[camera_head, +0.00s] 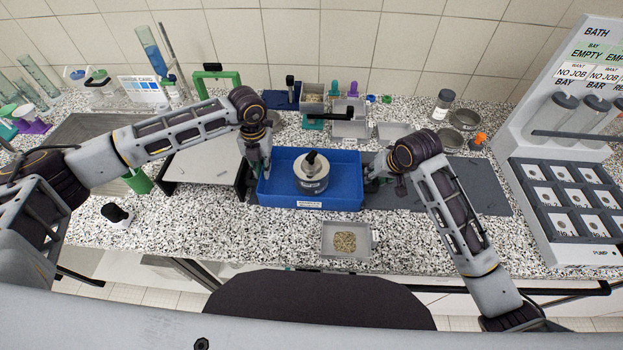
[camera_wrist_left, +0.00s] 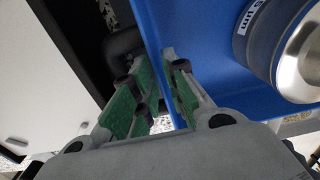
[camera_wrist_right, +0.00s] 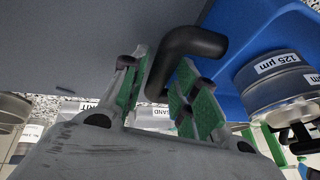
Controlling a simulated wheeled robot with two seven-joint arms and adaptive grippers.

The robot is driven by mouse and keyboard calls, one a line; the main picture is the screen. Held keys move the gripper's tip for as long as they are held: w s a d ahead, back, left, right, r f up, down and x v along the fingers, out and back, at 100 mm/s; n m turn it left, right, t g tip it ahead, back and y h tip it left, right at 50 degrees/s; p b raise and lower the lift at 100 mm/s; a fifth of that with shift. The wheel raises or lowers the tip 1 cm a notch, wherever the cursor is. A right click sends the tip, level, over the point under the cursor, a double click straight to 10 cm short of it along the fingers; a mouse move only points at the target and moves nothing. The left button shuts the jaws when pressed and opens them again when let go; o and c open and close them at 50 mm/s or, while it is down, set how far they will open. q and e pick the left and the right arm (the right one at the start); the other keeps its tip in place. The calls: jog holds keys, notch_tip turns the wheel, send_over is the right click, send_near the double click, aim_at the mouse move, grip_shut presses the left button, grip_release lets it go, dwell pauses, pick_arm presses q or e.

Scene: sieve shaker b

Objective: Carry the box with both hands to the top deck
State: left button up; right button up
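The blue box (camera_head: 335,202) stands on the speckled bench in front of me, with a metal sieve stack (camera_head: 311,178) inside; its label reads 125 µm in the right wrist view (camera_wrist_right: 279,84). My left gripper (camera_head: 262,172) is at the box's left side; in the left wrist view its fingers (camera_wrist_left: 160,85) are apart beside the blue wall, near a dark handle (camera_wrist_left: 124,45). My right gripper (camera_head: 374,174) is at the right side; its fingers (camera_wrist_right: 165,85) are apart around a bent black handle (camera_wrist_right: 196,42). I cannot tell whether they touch it. No deck is clearly marked; a white-topped platform (camera_head: 203,163) stands left.
A metal tray of grains (camera_head: 345,240) lies just in front of the box. Small containers (camera_head: 350,122) and a black bar stand behind it. A dark mat (camera_head: 470,188) lies right, beside a grey rack (camera_head: 570,190). A black-capped item (camera_head: 117,215) sits front left.

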jog(key=shift+f, duration=0.2)
jog(key=shift+c, duration=0.4)
grip_shut()
jog(key=shift+r, duration=0.1)
